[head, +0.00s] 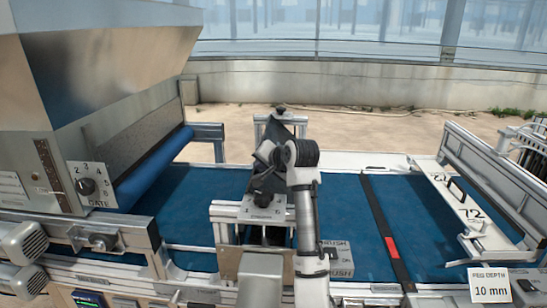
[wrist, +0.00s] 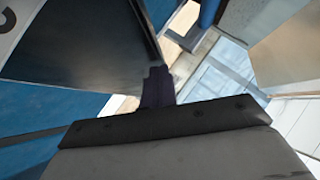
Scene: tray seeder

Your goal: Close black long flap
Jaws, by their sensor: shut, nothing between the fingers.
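A dark panel (wrist: 85,45), which looks like the black long flap, fills the upper left of the wrist view; its edge runs down toward my gripper. In the head view a dark upright panel (head: 284,129) stands at the middle unit, partly behind my arm; I cannot tell for certain that it is the same piece. My gripper (wrist: 157,88) is shut and empty, its fingertips close to the panel's edge. Whether they touch it is unclear. In the head view my gripper (head: 262,172) is small and dark, above the middle unit's knob and partly hidden by my wrist.
The blue belt (head: 200,200) runs across the machine. A metal hopper (head: 110,65) with a gate dial (head: 87,186) stands at the left. A black bar (head: 386,230) with a red mark crosses the belt at right, beside a white plate (head: 465,205) marked 72.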

